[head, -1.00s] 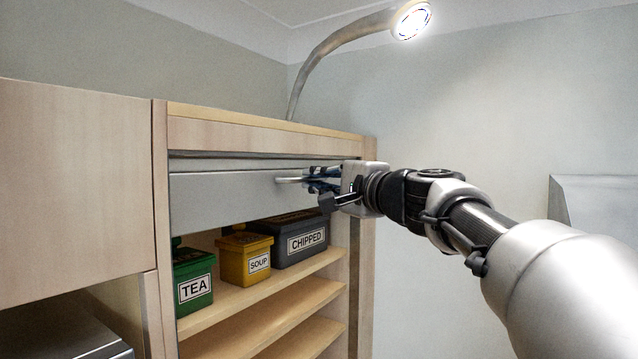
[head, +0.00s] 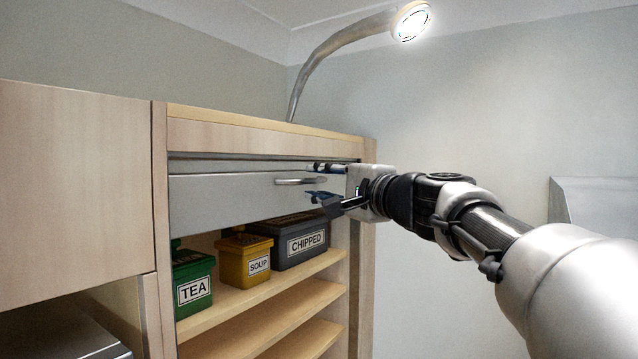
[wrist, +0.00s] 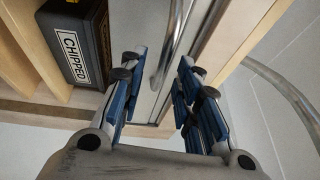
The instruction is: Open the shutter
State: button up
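The grey shutter (head: 225,197) is raised to the top of the cabinet, with the shelves below it uncovered. Its bar handle (head: 298,181) shows in the head view, and also in the wrist view (wrist: 172,50). My gripper (head: 316,181) is at the handle's right end, its fingers spread apart, one above and one below the handle's level. In the wrist view my gripper (wrist: 155,88) has its blue-padded fingers wide apart, with the handle's end between them and no finger visibly pressing on it.
Below the shutter stand a green TEA box (head: 193,284), a yellow SOUP box (head: 245,260) and a dark CHIPPED box (head: 300,240) on a shelf. A curved lamp (head: 335,50) rises behind the cabinet top. Open space lies right of the cabinet.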

jog(key=v, duration=1.1)
jog(key=shift+a+r, duration=0.1)
jog(key=s+a+f+n+g+h+b, duration=0.15)
jog(key=s+f+b, duration=0.3)
jog(key=f, duration=0.75)
jog(key=s+a+f+n+g+h+b, duration=0.15)
jog(key=s+f+g+b, duration=0.35)
jog(key=f, duration=0.7)
jog(key=s+a+f+n+h+b, duration=0.1)
jog(key=s+f+n+b, duration=0.35)
jog(key=f, duration=0.85)
jog(key=s+d+f+n+g+h+b, duration=0.1)
jog(key=s+f+b, duration=0.4)
jog(key=f, duration=0.6)
jog(key=s+d+f+n+g+h+b, duration=0.1)
jog(key=s+d+f+b, duration=0.4)
jog(key=f, duration=0.7)
jog(key=s+d+f+n+g+h+b, duration=0.2)
jog(key=s+d+f+h+b, duration=0.2)
jog(key=f, duration=0.8)
jog(key=s+b, duration=0.2)
jog(key=b, duration=0.1)
jog(key=shift+s+h, duration=0.15)
jog(key=shift+h, duration=0.15)
